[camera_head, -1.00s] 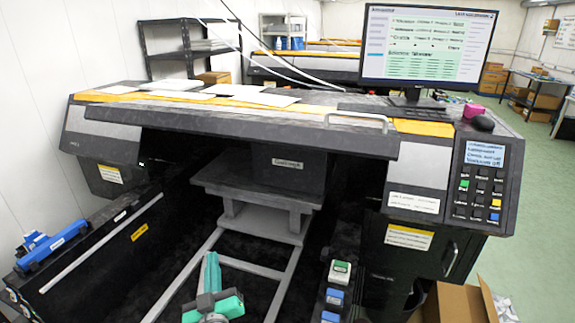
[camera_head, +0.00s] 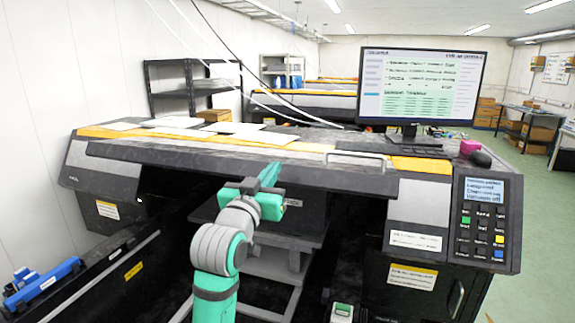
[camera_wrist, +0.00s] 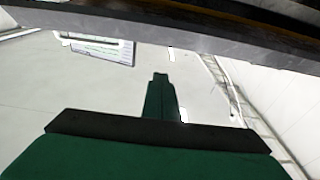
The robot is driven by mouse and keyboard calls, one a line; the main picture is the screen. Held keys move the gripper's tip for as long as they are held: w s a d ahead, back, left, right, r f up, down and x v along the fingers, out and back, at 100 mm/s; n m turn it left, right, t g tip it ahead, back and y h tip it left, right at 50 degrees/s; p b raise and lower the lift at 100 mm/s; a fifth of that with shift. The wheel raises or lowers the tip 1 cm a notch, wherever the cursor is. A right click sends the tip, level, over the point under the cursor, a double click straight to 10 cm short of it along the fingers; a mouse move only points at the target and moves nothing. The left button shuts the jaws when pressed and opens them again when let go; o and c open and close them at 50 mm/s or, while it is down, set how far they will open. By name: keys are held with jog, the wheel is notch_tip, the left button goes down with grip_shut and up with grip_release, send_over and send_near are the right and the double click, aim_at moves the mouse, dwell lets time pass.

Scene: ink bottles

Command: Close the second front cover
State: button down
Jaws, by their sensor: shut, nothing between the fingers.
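The front cover (camera_head: 330,174) is a long dark grey panel across the printer's front, with a pale handle (camera_head: 356,157) on its right part. The space below it stands open and dark. I cannot tell which cover counts as the second. My teal gripper (camera_head: 269,174) is shut and empty, raised in front of the panel near its middle, its tip overlapping the panel's lower edge. Contact is unclear. In the wrist view the shut fingers (camera_wrist: 160,88) point toward a pale background, with a long dark edge (camera_wrist: 200,38) across the top.
A button panel (camera_head: 483,222) is at the right. Papers (camera_head: 175,122) lie on top. A blue part (camera_head: 42,281) sits at lower left.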

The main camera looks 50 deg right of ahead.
aim_at(288, 164)
jog(key=shift+w+d+f, duration=0.2)
jog(key=shift+w+d, duration=0.25)
jog(key=shift+d, duration=1)
jog(key=shift+w+d+f, duration=0.25)
jog(key=shift+w+d, duration=0.25)
jog(key=shift+d, duration=1)
jog(key=shift+w+d+f, duration=0.2)
jog(key=shift+w+d, duration=0.25)
jog(key=shift+d, duration=1)
jog(key=shift+d+f, duration=0.1)
